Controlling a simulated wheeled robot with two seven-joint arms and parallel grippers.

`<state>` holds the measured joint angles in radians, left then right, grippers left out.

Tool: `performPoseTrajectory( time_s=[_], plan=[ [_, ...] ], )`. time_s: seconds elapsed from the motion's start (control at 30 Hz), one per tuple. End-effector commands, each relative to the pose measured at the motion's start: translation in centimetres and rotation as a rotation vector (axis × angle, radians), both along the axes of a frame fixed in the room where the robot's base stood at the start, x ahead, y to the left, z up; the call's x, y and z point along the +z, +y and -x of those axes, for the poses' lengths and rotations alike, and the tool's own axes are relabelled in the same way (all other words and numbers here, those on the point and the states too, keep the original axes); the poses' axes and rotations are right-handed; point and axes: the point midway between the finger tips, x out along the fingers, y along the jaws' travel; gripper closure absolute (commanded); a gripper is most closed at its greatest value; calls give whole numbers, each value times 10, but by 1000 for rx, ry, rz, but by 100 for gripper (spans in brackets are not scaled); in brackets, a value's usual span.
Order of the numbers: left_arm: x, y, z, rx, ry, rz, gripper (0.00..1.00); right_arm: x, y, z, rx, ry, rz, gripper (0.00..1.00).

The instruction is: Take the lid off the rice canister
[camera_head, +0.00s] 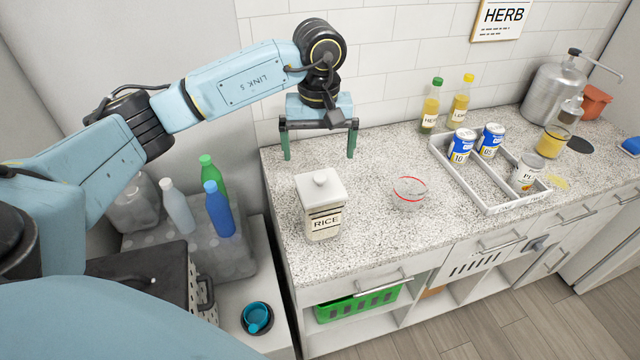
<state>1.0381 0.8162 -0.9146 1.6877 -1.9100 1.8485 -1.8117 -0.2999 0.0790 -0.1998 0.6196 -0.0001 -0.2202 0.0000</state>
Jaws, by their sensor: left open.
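The rice canister (323,224) is a square cream container with a RICE label, standing upright on the speckled counter. Its white lid (320,186) with a round knob sits on top of it. My left gripper (319,157) is open and empty, pointing down, with its two green-tipped fingers wide apart. In the picture it appears above and behind the canister, apart from the lid. My right gripper is not in view.
A clear bowl with a red rim (409,193) stands to the right of the canister. Two bottles (430,106) stand by the wall. Counter (375,240) around the canister is mostly clear.

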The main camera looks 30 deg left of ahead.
Motion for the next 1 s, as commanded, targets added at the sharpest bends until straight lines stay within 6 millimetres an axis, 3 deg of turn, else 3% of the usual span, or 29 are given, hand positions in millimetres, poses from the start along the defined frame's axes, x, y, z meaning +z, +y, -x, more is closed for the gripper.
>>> performPoseTrajectory(
  time_s=[0.1, 0.37, 0.63, 0.97, 1.0],
  plan=[
    [-20, -1, 0, 0, 4, 2, 0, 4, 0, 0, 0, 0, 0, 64],
    [-40, -1, -1, 0, 2, 3, 0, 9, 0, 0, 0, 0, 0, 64],
    [-78, 0, -4, 0, 3, 3, 0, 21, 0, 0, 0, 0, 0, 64],
    [-86, 0, -4, -1, -1, 3, 0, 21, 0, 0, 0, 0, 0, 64],
    [-86, 0, -4, -1, -1, 3, 5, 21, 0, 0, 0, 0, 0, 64]
  ],
)
